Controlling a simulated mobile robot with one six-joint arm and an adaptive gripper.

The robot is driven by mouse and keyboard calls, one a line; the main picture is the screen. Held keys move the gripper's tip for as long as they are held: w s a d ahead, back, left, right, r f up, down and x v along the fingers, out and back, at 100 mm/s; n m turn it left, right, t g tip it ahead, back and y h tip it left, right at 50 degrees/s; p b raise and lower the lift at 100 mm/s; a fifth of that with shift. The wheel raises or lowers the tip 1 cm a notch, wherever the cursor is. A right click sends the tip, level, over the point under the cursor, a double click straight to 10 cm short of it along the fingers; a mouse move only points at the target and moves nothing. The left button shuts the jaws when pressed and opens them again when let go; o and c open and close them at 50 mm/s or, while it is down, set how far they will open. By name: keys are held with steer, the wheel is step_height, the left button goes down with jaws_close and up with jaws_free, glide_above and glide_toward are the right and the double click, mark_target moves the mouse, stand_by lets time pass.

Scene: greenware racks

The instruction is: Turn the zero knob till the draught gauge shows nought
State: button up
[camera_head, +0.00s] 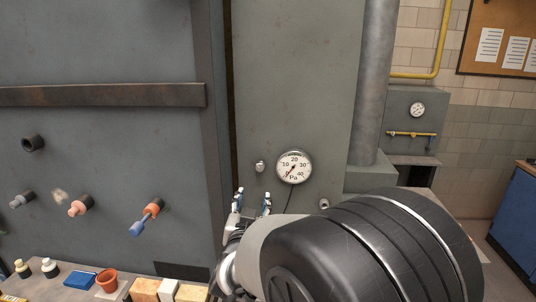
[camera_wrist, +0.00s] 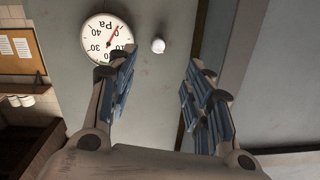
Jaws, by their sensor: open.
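The round white draught gauge (camera_head: 294,168), marked in Pa, is on the grey panel. Its red needle points to the lower left, near the 0 mark; I cannot tell if it is exactly on it. The gauge appears upside down in the wrist view (camera_wrist: 104,38), partly behind a finger. The small silver zero knob (camera_head: 260,166) is just left of the gauge; in the wrist view it (camera_wrist: 158,45) shows in the gap between the fingers. My gripper (camera_head: 252,196) is open and empty, below the knob in the head view and apart from it.
A small round fitting (camera_head: 323,203) is at the panel's lower right. A vertical pipe (camera_head: 375,80) stands to the right. Several plugs, one orange (camera_head: 151,210), stick out of the kiln wall at left.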

mark_target(259, 169)
steer(key=shift+t+h, duration=0.3)
steer(key=shift+h, duration=0.2)
steer(key=w, duration=1.8)
steer(key=shift+r, duration=0.15)
steer(key=shift+s, duration=0.1)
steer(key=shift+c, duration=0.4)
steer(key=c, duration=1)
steer(key=shift+m+b, duration=0.45)
steer(key=shift+m, duration=0.05)
steer(key=m+b, duration=0.3)
steer(key=shift+a, duration=0.1)
steer(key=shift+m+b, duration=1.3)
steer(key=shift+m, duration=0.3)
